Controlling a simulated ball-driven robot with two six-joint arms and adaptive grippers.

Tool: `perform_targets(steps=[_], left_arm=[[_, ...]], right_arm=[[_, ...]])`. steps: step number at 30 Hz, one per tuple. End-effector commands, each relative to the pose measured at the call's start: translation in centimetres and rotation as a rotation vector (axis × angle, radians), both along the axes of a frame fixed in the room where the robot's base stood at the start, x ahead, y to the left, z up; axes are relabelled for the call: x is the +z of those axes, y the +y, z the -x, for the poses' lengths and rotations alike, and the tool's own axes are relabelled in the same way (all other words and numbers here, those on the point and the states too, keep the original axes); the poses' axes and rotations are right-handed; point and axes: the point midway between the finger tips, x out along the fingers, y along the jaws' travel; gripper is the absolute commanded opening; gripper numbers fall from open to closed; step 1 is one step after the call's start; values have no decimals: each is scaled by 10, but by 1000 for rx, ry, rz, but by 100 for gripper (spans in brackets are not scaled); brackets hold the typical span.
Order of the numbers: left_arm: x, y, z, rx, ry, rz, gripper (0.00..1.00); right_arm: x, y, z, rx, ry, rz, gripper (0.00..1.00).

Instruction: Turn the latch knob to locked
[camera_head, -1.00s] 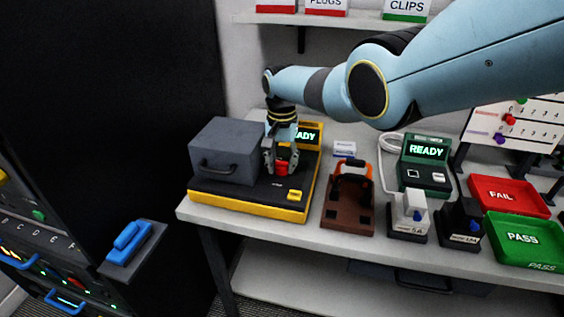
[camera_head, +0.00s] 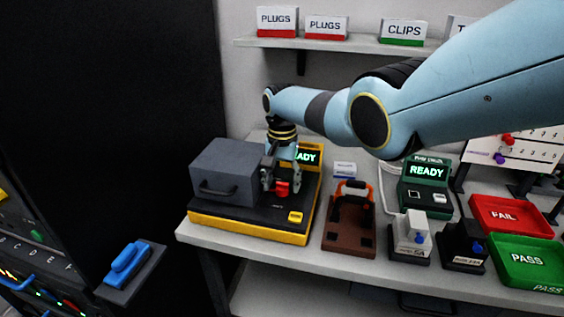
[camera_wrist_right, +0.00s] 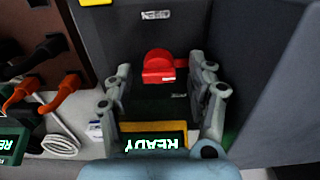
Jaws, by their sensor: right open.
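The red latch knob (camera_head: 282,188) stands on the black top of the yellow-edged tester (camera_head: 250,233), right of its grey lidded box (camera_head: 228,171). My right gripper (camera_head: 281,182) reaches down over the knob and is open, one finger on each side. In the right wrist view the knob (camera_wrist_right: 158,66) shows between the spread fingers (camera_wrist_right: 160,72), with gaps on both sides. The gripper holds nothing. Small lettering near the knob is too small to read. My left gripper is out of view.
The grey box stands close left of the gripper. The tester's READY screen (camera_head: 306,157) is behind. A brown fixture with an orange handle (camera_head: 348,236), a green READY unit (camera_head: 426,172) and FAIL (camera_head: 509,214) and PASS (camera_head: 527,259) trays lie to the right.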

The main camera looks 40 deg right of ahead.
Motion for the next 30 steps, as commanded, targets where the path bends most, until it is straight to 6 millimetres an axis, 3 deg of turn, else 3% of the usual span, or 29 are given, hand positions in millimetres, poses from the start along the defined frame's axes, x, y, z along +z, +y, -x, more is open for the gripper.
perform_targets(steps=[4,12,16,21,30], left_arm=[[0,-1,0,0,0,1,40],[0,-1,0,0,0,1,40],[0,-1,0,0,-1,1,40],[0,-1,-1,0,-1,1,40],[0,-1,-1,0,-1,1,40]], right_arm=[[17,0,1,0,-3,1,57],[78,0,0,1,-4,2,57],[99,0,0,0,-3,2,57],[111,0,0,0,-1,1,57],[112,0,0,0,0,0,57]])
